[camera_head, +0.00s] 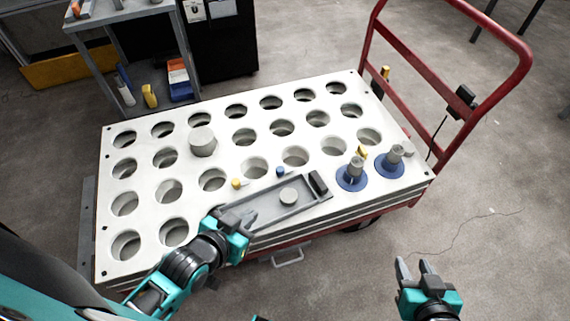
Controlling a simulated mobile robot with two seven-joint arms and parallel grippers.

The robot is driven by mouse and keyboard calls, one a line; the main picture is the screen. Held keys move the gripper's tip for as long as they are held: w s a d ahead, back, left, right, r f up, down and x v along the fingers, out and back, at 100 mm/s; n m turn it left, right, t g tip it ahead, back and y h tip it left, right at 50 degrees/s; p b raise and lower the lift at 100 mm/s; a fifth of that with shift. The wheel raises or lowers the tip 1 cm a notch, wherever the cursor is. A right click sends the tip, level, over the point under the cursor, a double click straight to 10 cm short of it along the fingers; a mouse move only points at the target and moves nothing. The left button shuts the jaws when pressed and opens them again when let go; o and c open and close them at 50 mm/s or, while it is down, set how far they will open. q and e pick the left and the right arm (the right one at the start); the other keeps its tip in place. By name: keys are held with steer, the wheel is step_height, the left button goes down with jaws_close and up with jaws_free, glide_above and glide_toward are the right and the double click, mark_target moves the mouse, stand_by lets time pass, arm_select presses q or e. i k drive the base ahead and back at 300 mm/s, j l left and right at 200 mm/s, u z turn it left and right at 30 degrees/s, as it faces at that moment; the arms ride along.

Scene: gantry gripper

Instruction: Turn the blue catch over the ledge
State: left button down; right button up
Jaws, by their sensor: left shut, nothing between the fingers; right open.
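A grey tray (262,207) lies at the front edge of the white perforated plate, with a round grey puck (288,196) in it and a dark block (318,183) at its right end. A small blue piece (280,171), likely the blue catch, stands at the tray's back edge; its exact turn is too small to tell. A small yellow piece (236,184) stands to its left. My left gripper (218,217) is shut and empty at the tray's left end, apart from the blue piece. My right gripper (415,268) is open and empty over the floor, right of the cart.
The white plate (220,112) has rows of round holes, with a grey cylinder (202,141) in one. Two blue discs (351,183) (389,170) with grey upright parts stand at the right. A red cart handle (478,108) rises behind.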

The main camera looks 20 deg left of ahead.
mark_target(280, 171)
steer(key=i+u, duration=0.1)
steer(key=u, duration=0.35)
steer(key=l+u, duration=0.15)
steer(key=u, duration=0.25)
steer(key=i+l+u, duration=0.1)
steer(key=u, duration=0.35)
steer(key=l+u, duration=0.1)
steer(key=u, duration=0.3)
